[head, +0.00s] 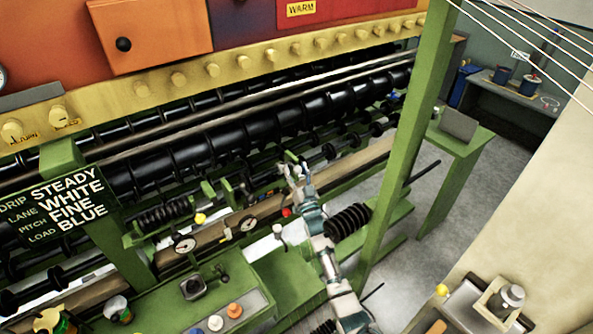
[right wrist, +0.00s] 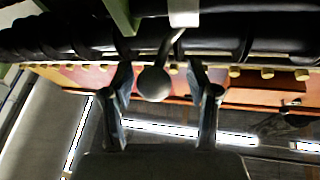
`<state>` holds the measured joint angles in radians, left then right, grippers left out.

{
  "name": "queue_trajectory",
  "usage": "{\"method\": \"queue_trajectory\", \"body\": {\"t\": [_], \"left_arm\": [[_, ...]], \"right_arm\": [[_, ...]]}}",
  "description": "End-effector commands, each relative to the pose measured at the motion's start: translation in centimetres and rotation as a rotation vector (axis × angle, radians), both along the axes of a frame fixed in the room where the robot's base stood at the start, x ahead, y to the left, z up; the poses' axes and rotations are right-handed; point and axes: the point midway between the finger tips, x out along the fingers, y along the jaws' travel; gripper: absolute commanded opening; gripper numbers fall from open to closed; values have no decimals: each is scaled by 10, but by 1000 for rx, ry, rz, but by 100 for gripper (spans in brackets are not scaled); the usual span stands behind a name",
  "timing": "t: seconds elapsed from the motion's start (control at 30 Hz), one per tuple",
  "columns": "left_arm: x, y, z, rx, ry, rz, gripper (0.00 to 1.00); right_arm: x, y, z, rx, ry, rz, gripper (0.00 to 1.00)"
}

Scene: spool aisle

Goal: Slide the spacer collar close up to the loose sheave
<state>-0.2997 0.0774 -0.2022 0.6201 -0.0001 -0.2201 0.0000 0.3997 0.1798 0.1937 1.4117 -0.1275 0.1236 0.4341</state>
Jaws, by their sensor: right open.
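My right gripper (head: 298,178) is open and reaches up to the machine's near shaft, at its right part. In the right wrist view its two fingers (right wrist: 161,88) stand apart. A dark round knob (right wrist: 153,83) on a thin stem shows between the fingers; I cannot tell whether they touch it. Several dark discs and rings (head: 355,140) sit on the near shaft just right of the gripper. Which one is the loose sheave and which the spacer collar I cannot tell at this size. My left gripper is not in view.
Long black rollers (head: 200,150) run behind the shaft. A green post (head: 407,150) stands right of my right arm. A green stand (head: 455,165) is beyond the post. Grey floor lies open between them.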

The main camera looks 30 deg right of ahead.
Motion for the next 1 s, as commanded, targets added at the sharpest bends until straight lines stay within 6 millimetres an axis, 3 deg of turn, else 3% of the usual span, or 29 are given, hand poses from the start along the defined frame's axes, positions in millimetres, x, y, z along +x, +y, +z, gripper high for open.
{"method": "queue_trajectory", "body": {"t": [0.17, 0.27, 0.4, 0.43, 0.67, 1.0], "left_arm": [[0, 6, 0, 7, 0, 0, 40], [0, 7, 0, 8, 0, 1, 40], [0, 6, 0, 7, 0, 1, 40], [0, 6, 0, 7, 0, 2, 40], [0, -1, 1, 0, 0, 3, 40], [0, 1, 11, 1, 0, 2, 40]], "right_arm": [[0, -3, -1, 1, -1, -1, 59], [0, -4, -1, 2, 0, 0, 39], [0, -4, -1, 2, 0, 0, 4], [0, -3, -1, 2, 0, 0, 0], [0, 3, -2, 3, 3, 1, 0], [-6, 85, -3, 8, 5, 3, 0]]}}
